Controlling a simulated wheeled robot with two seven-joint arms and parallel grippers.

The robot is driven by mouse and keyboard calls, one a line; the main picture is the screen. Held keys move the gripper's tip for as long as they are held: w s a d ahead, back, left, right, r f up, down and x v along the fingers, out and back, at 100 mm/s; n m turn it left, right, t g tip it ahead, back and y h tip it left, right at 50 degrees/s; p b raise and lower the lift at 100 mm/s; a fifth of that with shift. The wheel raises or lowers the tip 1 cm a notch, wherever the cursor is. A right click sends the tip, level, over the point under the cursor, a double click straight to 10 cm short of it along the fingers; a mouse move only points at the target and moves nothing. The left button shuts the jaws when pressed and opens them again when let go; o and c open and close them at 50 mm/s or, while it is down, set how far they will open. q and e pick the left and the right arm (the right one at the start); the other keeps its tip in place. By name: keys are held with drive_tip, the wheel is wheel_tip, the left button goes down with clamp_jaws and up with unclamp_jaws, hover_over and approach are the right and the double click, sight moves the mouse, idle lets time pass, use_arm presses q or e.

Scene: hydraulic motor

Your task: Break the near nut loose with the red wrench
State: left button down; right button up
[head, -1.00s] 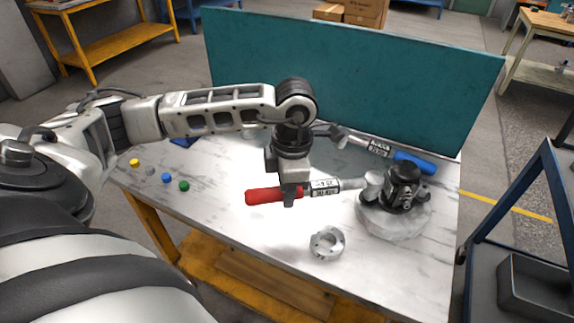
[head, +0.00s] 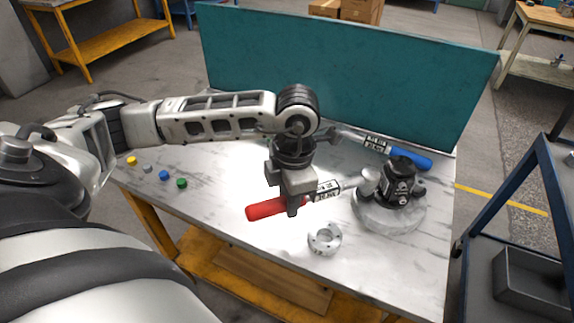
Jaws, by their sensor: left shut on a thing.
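The red wrench (head: 268,209) has a red handle and a grey shaft with a black-and-white label. My left gripper (head: 292,208) is shut on its handle near the shaft, above the table. The wrench points right, its head end by the left side of the dark hydraulic motor (head: 401,184). The motor stands on a round pale base (head: 390,214). The near nut cannot be made out; I cannot tell whether the jaw is seated on it. My right gripper is out of view.
A wrench with a blue handle (head: 412,161) lies behind the motor. A grey ring (head: 325,240) lies on the table (head: 225,225) in front. Several coloured caps (head: 164,175) sit at the left. A teal panel (head: 340,75) closes the back edge.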

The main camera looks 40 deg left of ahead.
use_arm(q)
drive_tip(key=shift+s+d+f, duration=0.25)
drive_tip(key=shift+s+d+n, duration=0.1)
drive_tip(key=shift+d+n, duration=0.15)
drive_tip(key=shift+n, duration=0.05)
drive_tip(key=shift+a, duration=0.25)
idle(0.4)
drive_tip(key=shift+w+r, duration=0.15)
drive_tip(key=shift+w, duration=0.05)
